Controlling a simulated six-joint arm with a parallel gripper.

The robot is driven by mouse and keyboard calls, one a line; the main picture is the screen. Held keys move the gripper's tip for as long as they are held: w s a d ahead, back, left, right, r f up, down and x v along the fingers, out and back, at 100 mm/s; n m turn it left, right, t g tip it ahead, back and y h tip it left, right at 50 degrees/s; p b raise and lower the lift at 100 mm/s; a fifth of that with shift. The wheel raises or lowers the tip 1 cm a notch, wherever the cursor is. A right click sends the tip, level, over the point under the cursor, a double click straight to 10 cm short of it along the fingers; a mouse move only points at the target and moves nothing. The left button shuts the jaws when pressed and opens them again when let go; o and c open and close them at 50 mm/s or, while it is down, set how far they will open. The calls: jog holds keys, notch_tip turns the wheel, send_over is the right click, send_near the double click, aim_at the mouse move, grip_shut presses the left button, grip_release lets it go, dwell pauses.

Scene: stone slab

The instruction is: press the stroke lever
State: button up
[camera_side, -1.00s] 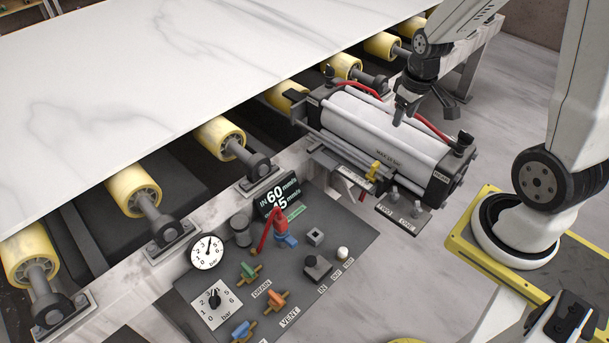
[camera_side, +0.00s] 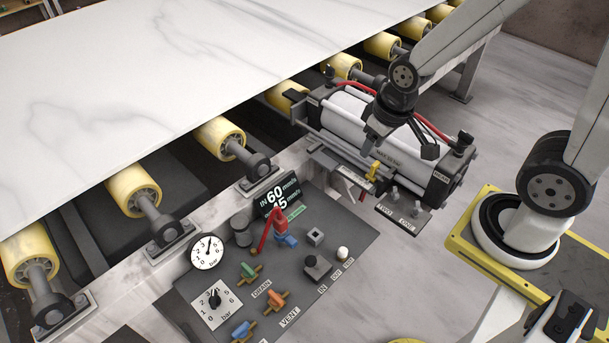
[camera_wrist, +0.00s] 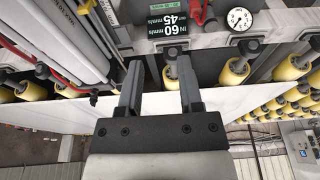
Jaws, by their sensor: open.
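My gripper (camera_side: 403,148) is open and empty above the white cylinder (camera_side: 350,117), to the right of and apart from the lever. Its two fingers (camera_wrist: 159,75) are spread in the wrist view.
The panel also carries a pressure gauge (camera_side: 207,251), a dial (camera_side: 214,300), green (camera_side: 249,272), orange (camera_side: 277,299) and blue (camera_side: 242,330) valves. A display (camera_side: 277,197) stands behind the lever. Yellow rollers (camera_side: 220,138) carry the white slab (camera_side: 130,80). Red hoses run along the cylinder.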

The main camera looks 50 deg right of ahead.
jog(key=shift+w+a, duration=0.1)
grip_shut()
jog(key=w+a+f+n+g, duration=0.1)
jog(key=w+a+f+n, duration=0.5)
jog(key=a+f+n, duration=0.4)
jog(key=s+a+f+n, duration=0.1)
jog(key=a+f+n, duration=0.3)
jog(key=f, duration=0.4)
jog(key=s+a+f+n+g, duration=0.1)
jog(key=a+f+n, duration=0.3)
jog(key=f, duration=0.4)
jog(key=shift+a+f+g, duration=0.15)
jog(key=shift+a+g, duration=0.15)
jog(key=shift+a, duration=0.2)
